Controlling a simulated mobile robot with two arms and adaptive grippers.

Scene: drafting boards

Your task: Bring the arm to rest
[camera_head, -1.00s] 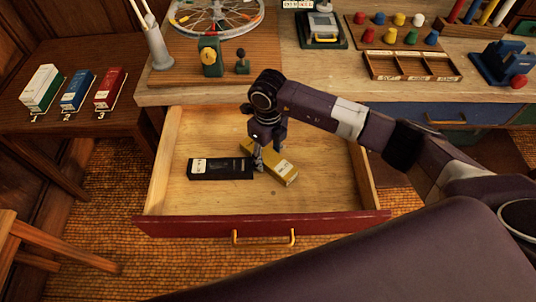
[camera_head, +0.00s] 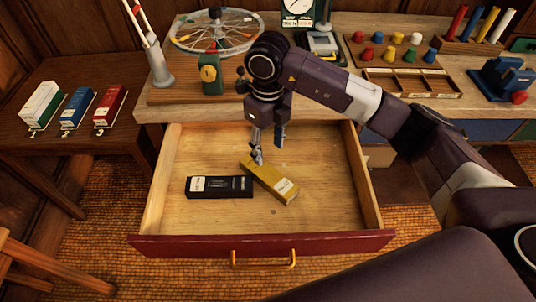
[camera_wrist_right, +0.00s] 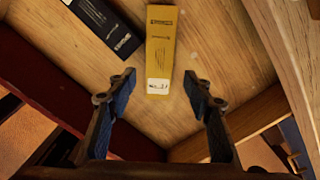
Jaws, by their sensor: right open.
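My right gripper (camera_head: 268,142) is above the open drawer (camera_head: 310,215), over the far end of a yellow box (camera_head: 272,182). It is open and holds nothing. In the right wrist view its two fingers (camera_wrist_right: 160,105) stand wide apart, with the yellow box (camera_wrist_right: 160,45) lying on the drawer floor beyond them. A black box (camera_head: 219,187) lies to the left of the yellow box; part of it also shows in the right wrist view (camera_wrist_right: 108,25). My left gripper is not in view.
The desk top (camera_head: 390,113) behind the drawer holds a wheel (camera_head: 217,30), an empty divided wooden tray (camera_head: 410,83), coloured pegs and a blue holder (camera_head: 500,78). A side table (camera_head: 85,130) at left bears three small boxes. The drawer's right part is clear.

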